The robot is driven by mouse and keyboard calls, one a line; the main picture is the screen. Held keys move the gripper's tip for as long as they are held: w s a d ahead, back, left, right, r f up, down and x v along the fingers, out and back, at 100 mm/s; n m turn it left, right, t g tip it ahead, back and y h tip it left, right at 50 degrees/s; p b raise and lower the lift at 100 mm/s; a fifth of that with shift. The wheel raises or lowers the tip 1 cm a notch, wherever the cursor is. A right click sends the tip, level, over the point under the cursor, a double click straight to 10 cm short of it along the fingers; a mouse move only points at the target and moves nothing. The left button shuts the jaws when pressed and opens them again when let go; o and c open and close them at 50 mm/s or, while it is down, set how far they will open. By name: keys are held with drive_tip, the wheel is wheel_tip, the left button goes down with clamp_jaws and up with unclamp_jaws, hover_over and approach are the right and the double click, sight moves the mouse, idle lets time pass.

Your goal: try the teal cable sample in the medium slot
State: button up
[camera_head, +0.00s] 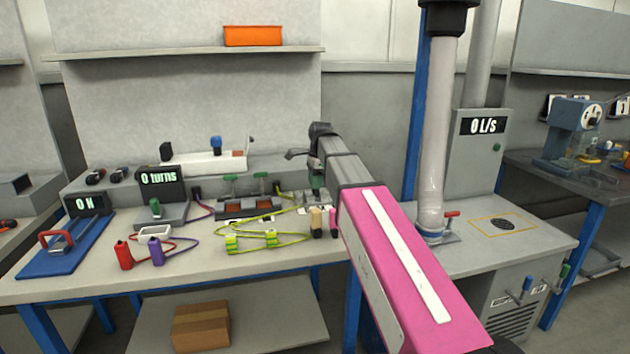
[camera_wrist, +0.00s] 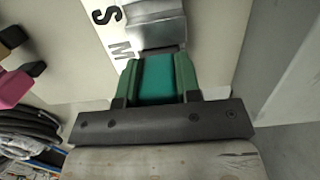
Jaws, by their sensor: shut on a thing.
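My gripper (camera_wrist: 157,82) is shut on the teal cable sample (camera_wrist: 156,76), which sits between the two green fingers in the wrist view. Directly ahead of the sample is a shiny grey metal piece (camera_wrist: 156,25) on a pale board (camera_wrist: 98,10) marked S and M. The M lies just left of the sample's far end. I cannot tell whether the sample is inside a slot; the slot openings are hidden. In the head view, my gripper (camera_head: 317,182) points down at the back right of the bench, mostly hidden by my arm.
A beige block (camera_head: 316,217) and a pink block (camera_head: 333,217) stand beside my arm, near the bench's right end. Yellow-green cables (camera_head: 270,239) lie to the left. A red block (camera_head: 124,256) and a purple block (camera_head: 156,251) stand farther left. Bare bench (camera_head: 200,274) shows along the front.

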drive_tip(key=shift+f, duration=0.75)
drive_tip(key=o, duration=1.1)
drive_tip(key=shift+c, duration=0.2)
drive_tip(key=shift+r, duration=0.1)
drive_tip(key=r, duration=0.7)
drive_tip(key=d+r, duration=0.1)
drive_tip(key=r, duration=0.2)
drive_tip(key=shift+w+d+r, duration=0.1)
drive_tip(key=shift+r, duration=0.2)
